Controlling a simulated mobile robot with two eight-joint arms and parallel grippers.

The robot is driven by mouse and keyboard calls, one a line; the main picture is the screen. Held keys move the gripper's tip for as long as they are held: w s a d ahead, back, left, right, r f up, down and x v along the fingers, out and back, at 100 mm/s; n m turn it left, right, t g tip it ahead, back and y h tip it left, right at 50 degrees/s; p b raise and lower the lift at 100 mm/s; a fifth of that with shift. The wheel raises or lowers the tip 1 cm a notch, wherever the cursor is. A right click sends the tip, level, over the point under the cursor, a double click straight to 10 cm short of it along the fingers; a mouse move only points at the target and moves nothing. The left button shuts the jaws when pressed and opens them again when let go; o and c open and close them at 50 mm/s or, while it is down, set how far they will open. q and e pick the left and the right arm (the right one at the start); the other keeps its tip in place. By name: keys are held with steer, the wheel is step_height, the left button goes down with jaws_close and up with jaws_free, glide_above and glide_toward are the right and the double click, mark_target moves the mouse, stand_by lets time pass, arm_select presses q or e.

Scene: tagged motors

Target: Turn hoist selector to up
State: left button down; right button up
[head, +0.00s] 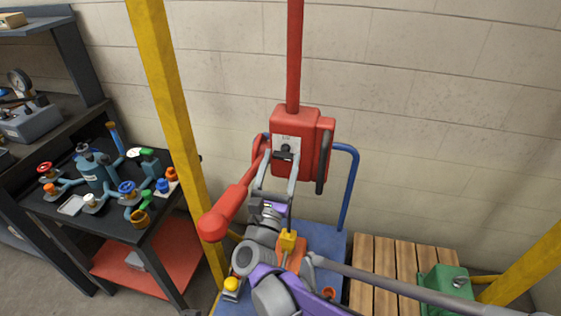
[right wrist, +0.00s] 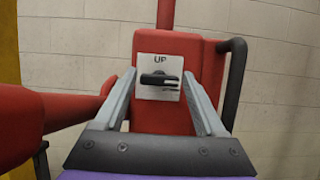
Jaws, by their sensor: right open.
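The hoist is a red box (head: 309,132) hanging on a red post in the head view. Its selector (head: 286,153) is a black knob on a pale plate on the front face. In the right wrist view the selector (right wrist: 160,79) has its bar lying roughly level, and the plate (right wrist: 159,63) reads "UP" above it. My right gripper (head: 279,155) is open in front of the hoist. In the right wrist view its two grey fingers (right wrist: 160,85) stand left and right of the selector, with visible gaps and nothing held. I cannot tell their depth from the plate. My left gripper is out of view.
A red lever with a round end (head: 228,210) sticks out left of the hoist. A yellow post (head: 172,120) stands farther left, beside a dark bench (head: 130,232) with valves. A blue bar (head: 348,190) and wooden slats (head: 385,262) are at the right.

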steer(key=c, duration=1.1)
